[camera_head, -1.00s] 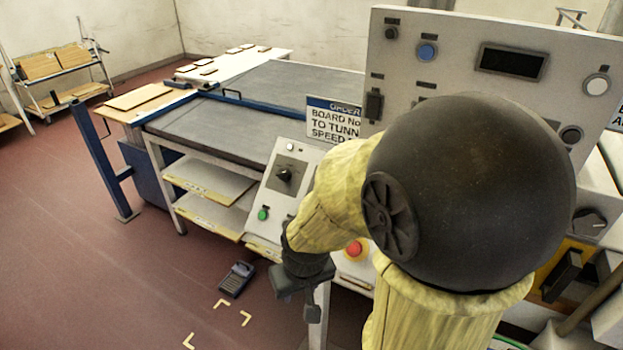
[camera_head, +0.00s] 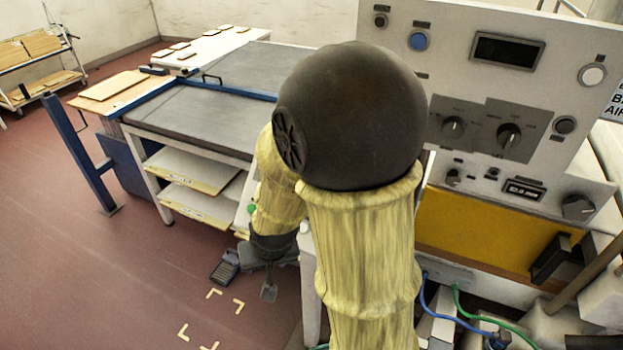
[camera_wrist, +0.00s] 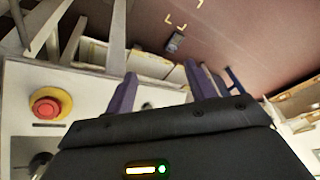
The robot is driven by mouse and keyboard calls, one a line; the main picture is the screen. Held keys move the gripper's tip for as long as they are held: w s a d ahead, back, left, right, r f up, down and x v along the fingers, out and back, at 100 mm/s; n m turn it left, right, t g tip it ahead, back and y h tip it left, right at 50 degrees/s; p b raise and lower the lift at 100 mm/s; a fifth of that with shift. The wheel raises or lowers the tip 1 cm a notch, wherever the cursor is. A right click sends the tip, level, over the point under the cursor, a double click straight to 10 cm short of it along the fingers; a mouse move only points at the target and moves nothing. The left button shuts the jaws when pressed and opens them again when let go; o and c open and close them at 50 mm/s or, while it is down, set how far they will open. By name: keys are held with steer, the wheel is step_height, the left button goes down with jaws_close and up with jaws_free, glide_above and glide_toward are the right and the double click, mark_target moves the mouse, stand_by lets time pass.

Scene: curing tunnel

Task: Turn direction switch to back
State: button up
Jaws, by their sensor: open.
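I cannot single out the direction switch by its label. The small control box that bears a black rotary knob is now mostly hidden behind my arm in the head view; its green button (camera_head: 251,209) shows at the edge. In the wrist view the box face (camera_wrist: 75,80) is at the left, with a dark knob-like part (camera_wrist: 40,162) partly hidden at the lower left. My gripper (camera_wrist: 162,85) is open and empty, its two fingers apart, pointing past the box toward the floor. In the head view my gripper (camera_head: 268,280) hangs low beside the box.
A red emergency stop button (camera_wrist: 48,105) on a yellow ring is left of my gripper. A conveyor table (camera_head: 195,122) stands behind. Floor at left is mostly clear, with a pedal (camera_head: 225,266).

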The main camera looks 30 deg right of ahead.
steer(key=w+d+f+m+t+h+p, duration=0.2)
steer(key=w+f+m+t+h+p, duration=0.15)
steer(key=w+m+h+p, duration=0.2)
steer(key=s+d+r+t+h+p, duration=0.3)
steer(key=r+t+h+p, duration=0.1)
steer(key=r+h, duration=0.4)
steer(key=shift+s+d+t, duration=0.3)
steer(key=shift+s+t, duration=0.05)
steer(key=shift+t, duration=0.2)
steer(key=p+x, duration=0.2)
steer(key=x, duration=1.5)
steer(key=shift+w+d+f, duration=0.1)
steer(key=shift+d+f, duration=0.05)
